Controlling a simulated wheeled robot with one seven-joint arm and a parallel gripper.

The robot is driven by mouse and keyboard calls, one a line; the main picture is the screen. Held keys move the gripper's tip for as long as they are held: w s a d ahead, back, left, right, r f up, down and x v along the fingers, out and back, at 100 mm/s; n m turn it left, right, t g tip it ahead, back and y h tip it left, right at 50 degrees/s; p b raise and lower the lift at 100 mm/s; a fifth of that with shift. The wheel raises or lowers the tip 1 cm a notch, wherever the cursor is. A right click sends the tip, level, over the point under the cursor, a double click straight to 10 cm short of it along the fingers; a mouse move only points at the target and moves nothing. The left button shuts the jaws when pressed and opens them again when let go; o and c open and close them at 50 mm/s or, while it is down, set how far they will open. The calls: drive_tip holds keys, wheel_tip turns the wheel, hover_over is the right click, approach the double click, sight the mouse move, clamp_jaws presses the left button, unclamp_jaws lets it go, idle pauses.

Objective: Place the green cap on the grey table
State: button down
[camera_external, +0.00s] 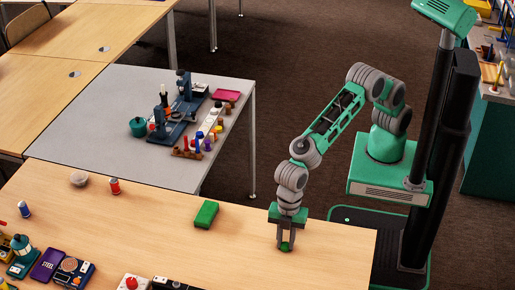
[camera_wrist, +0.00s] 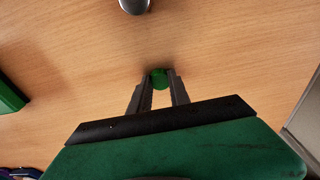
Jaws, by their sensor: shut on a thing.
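The green cap (camera_external: 285,247) is between the fingertips of my gripper (camera_external: 286,241), at or just above the right part of the wooden table (camera_external: 335,262). I cannot tell whether the cap touches the wood. In the wrist view the small round green cap (camera_wrist: 159,78) sits between the two dark fingers of my gripper (camera_wrist: 159,84), which are shut on it. The grey table (camera_external: 90,121) stands behind the wooden table, up and left of my gripper in the external view.
A green block (camera_external: 206,214) lies left of my gripper. A blue device (camera_external: 178,108), a teal pot (camera_external: 138,126), a magenta tray (camera_external: 226,95) and a rack of coloured pegs (camera_external: 188,151) stand on the grey table's right half. Its left half is bare.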

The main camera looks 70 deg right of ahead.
drive_tip(key=shift+f, duration=0.15)
drive_tip(key=c, duration=1.2)
unclamp_jaws()
